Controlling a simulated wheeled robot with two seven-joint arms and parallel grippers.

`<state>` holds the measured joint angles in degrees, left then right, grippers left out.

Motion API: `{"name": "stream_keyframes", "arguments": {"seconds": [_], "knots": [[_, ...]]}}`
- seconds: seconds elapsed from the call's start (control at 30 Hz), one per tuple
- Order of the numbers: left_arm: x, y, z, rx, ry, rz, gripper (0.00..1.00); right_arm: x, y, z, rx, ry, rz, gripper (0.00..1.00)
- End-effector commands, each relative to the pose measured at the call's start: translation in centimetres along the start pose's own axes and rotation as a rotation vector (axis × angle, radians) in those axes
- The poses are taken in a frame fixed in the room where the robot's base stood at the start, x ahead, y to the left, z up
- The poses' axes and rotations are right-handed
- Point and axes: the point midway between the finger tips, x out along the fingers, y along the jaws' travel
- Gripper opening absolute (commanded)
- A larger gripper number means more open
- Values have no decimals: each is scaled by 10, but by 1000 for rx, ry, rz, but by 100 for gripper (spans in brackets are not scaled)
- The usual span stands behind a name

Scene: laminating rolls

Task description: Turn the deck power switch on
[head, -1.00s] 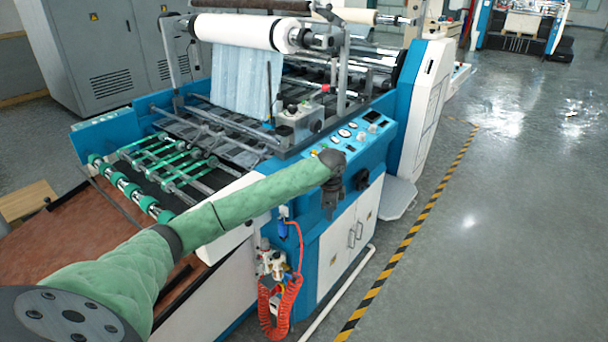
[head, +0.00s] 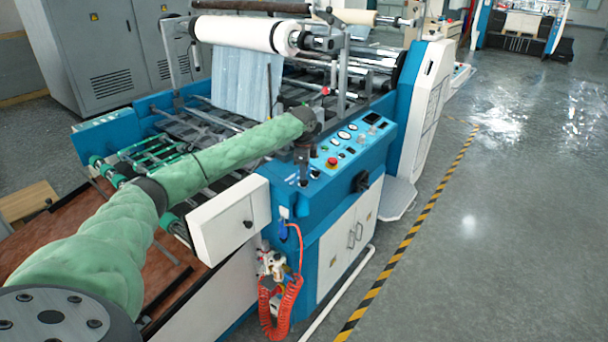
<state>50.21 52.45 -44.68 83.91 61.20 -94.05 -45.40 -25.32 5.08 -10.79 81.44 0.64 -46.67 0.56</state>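The blue control panel (head: 346,150) on the machine's near side carries a red button (head: 331,162), round gauges, a dark display (head: 371,117) and several small knobs and switches. I cannot tell which of them is the deck power switch, or its position. My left gripper (head: 303,178) points down over the panel's near-left end, left of the red button. Its fingertips are small and dark, and I cannot tell whether they touch the panel or are apart. My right gripper is not in view.
A white roll (head: 245,34) feeds film (head: 240,80) into the machine behind my arm. A black crank (head: 361,182) sticks out of the front below the panel. A red coiled hose (head: 281,305) hangs at the front. The floor right of the striped line is clear.

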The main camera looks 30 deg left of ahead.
Motion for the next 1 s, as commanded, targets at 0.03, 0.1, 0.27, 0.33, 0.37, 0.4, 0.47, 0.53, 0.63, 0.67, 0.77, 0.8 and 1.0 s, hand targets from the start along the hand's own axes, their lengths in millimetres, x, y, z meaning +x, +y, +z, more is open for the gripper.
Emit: {"name": "stream_keyframes", "arguments": {"seconds": [0.03, 0.1, 0.27, 0.33, 0.37, 0.4, 0.47, 0.53, 0.63, 0.67, 0.77, 0.8, 1.0], "knots": [[6, 0, 0, -1, -1, 3, 31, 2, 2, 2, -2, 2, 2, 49], [14, 0, 0, -1, 0, 2, 31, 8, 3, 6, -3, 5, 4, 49], [28, 0, -1, 0, 1, 1, 31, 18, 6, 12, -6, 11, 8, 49], [31, 0, 0, -1, 0, 1, 31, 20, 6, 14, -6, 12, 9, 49], [32, 0, 0, -1, 0, 1, 31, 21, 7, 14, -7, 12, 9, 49], [33, 1, 0, -1, 0, 1, 31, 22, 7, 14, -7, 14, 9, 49], [34, 1, 0, 0, 0, 1, 31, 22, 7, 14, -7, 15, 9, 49], [34, 1, 0, 0, 0, 1, 31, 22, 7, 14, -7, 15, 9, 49], [34, 0, 0, 0, 0, 0, 31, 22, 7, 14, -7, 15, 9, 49], [34, 0, 0, 0, 0, 0, 27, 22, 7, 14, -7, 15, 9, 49], [34, 0, 0, 0, 0, 0, 7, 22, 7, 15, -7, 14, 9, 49], [33, 0, 0, 0, 0, 0, 0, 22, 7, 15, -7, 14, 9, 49], [33, 0, 0, 6, 0, 2, 0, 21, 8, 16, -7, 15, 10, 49]]}}
